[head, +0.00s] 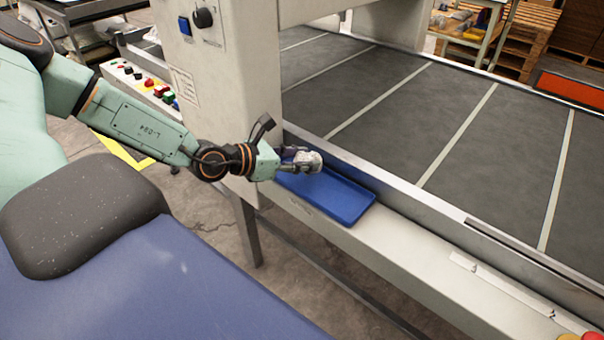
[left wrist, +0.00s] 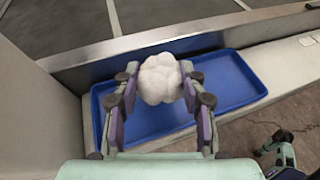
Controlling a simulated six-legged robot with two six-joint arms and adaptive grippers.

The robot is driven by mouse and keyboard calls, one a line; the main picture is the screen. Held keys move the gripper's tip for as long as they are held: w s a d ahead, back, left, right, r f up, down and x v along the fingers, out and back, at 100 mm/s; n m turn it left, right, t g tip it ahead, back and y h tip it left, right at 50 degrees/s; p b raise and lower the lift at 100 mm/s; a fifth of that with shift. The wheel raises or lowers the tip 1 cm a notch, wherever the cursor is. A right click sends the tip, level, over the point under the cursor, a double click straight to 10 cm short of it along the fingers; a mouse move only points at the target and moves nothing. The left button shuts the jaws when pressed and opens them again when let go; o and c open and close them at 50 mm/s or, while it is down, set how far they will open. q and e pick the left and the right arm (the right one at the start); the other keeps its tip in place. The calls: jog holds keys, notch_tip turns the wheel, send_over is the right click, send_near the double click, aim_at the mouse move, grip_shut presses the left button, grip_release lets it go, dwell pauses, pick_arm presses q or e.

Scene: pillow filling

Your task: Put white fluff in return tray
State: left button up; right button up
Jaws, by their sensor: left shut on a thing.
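My left gripper (head: 297,158) is shut on a piece of white fluff (head: 308,161). In the left wrist view the white fluff (left wrist: 160,78) is a rounded, lumpy ball between the two fingertips of the left gripper (left wrist: 160,84). The blue return tray (head: 345,204) is shallow and rectangular and lies on the machine's ledge. The fluff is above the tray's left end in the head view. In the left wrist view the tray (left wrist: 240,82) spreads out behind and on both sides of the fluff.
A grey conveyor belt (head: 400,110) with pale strips lies behind a metal rail (head: 440,197). A pale machine post (head: 235,85) with a knob stands just behind my left arm. The ledge (head: 430,245) right of the tray is mostly clear.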

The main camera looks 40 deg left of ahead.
pick_arm(q)
jog(key=shift+f+b, duration=1.15)
jog(key=shift+f, duration=0.5)
jog(key=shift+f, duration=0.1)
jog(key=shift+f, duration=0.1)
jog(key=o, duration=0.7)
jog(key=shift+c, duration=0.2)
